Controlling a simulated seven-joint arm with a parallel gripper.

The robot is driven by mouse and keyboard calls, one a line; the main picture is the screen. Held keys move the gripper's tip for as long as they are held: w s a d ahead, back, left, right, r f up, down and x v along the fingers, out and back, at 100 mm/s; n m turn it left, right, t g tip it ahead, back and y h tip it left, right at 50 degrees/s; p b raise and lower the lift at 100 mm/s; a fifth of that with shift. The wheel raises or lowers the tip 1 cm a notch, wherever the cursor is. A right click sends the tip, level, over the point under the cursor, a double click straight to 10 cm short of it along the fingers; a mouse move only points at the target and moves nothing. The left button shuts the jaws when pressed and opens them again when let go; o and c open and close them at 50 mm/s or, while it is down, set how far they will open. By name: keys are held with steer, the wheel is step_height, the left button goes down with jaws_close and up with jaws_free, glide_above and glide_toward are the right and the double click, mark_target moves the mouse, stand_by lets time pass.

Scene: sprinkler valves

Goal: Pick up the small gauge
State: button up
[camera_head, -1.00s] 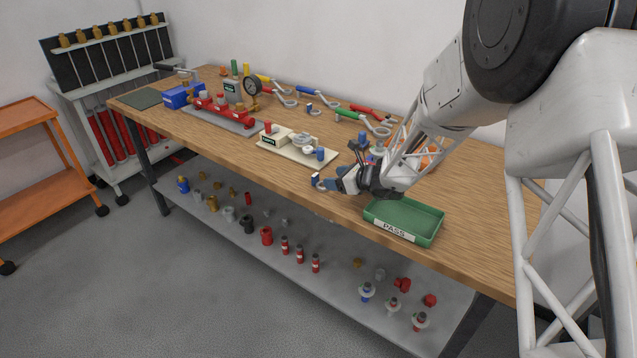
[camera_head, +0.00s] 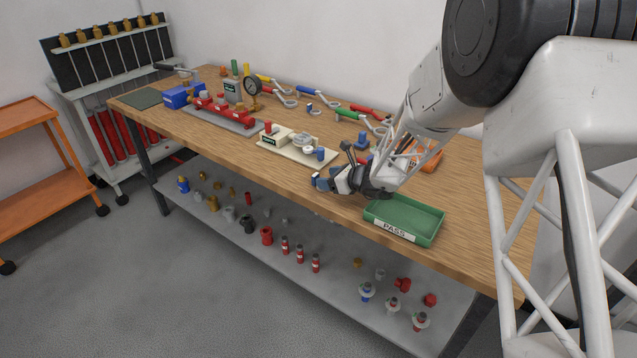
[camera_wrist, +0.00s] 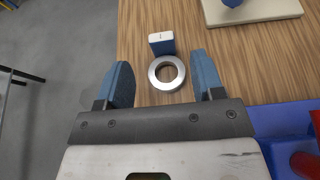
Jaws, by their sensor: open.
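The small gauge, a silver ring (camera_wrist: 166,73) with a blue block (camera_wrist: 161,43) at its far side, lies on the wooden bench in the wrist view. The block has a pale top with a dark mark. My gripper (camera_wrist: 163,70) is open, with one blue finger on each side of the ring and gaps on both sides. I cannot tell how high the fingertips are above the bench. In the head view my gripper (camera_head: 320,183) is low near the bench's front edge and mostly hides the gauge.
A green PASS tray (camera_head: 405,218) stands to the right of my gripper. A cream plate (camera_head: 290,152) with a fixture lies behind left. A blue-based object (camera_head: 362,141) stands behind. In the wrist view a blue body (camera_wrist: 285,122) is close at right. The bench edge is close at left.

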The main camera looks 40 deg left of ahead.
mark_target(315, 174)
steer(key=shift+x, duration=2.55)
steer(key=shift+w+r, duration=0.15)
steer(key=c, duration=1)
steer(key=shift+r, duration=0.1)
steer(key=shift+r, duration=0.4)
step_height(315, 174, up, 3)
steer(key=shift+f, duration=0.1)
steer(key=s+d, duration=0.7)
steer(key=s+d+r, duration=0.1)
steer(key=s+d, duration=0.3)
steer(key=shift+d+r, duration=0.1)
steer(key=shift+d, duration=0.15)
